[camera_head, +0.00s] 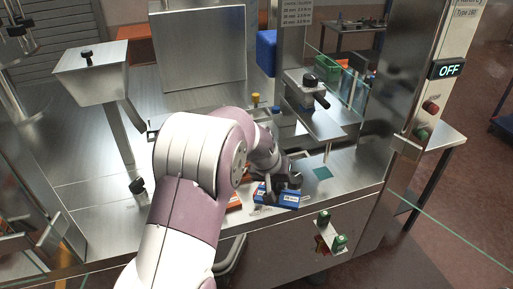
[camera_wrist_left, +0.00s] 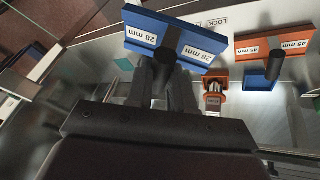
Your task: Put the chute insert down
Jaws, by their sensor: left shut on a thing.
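The blue chute insert (camera_wrist_left: 175,38), marked 28 mm, is at the top middle of the left wrist view. It also shows in the head view (camera_head: 289,197) near the front edge of the steel machine table. My left gripper (camera_wrist_left: 166,72) is shut on its dark central handle. I cannot tell whether the insert touches the table. An orange chute insert (camera_wrist_left: 274,43), marked 45 mm, lies to the right in the left wrist view; in the head view it shows partly (camera_head: 234,201) behind my left arm. My right gripper is not in view.
A teal patch (camera_head: 322,173) lies on the table right of the blue insert, with bare steel around it. A small orange part (camera_wrist_left: 214,88) is near the gripper. Green-topped controls (camera_head: 340,239) are on the front panel. A steel post (camera_head: 405,90) stands right.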

